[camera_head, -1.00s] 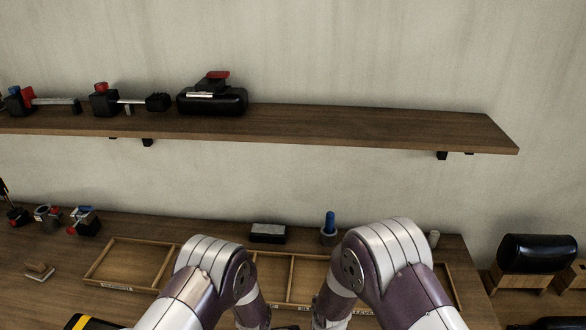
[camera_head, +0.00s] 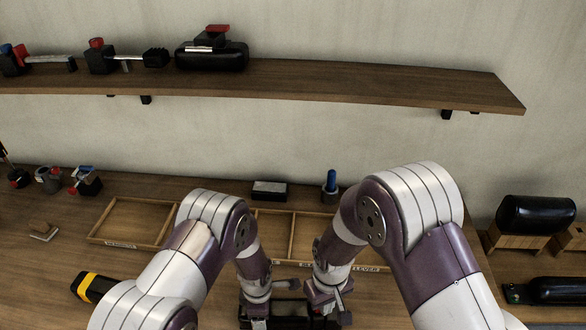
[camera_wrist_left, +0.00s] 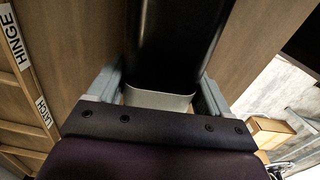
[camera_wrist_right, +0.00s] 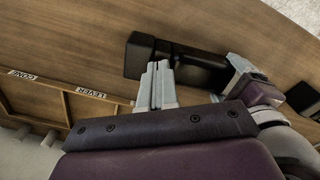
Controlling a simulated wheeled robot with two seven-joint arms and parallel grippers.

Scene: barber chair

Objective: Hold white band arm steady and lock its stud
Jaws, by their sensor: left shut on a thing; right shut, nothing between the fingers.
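A black padded arm with a white band (camera_wrist_left: 158,99) lies between the fingers of my left gripper (camera_wrist_left: 160,92) in the left wrist view. The left gripper is shut on it near the band. In the head view the left gripper (camera_head: 257,318) is at the bottom, over a dark block-like part of the arm. My right gripper (camera_head: 330,310) is shut and empty, just right of the left one. In the right wrist view its closed fingertips (camera_wrist_right: 160,68) are beside the black arm (camera_wrist_right: 178,62), contact unclear. The stud cannot be made out.
A wooden tray (camera_head: 165,207) with labelled compartments lies behind the grippers. A blue-topped peg (camera_head: 331,186) and a grey-topped block (camera_head: 269,190) stand behind it. A yellow-striped black arm (camera_head: 93,287) lies at left. A wooden shelf (camera_head: 370,88) hangs above the bench.

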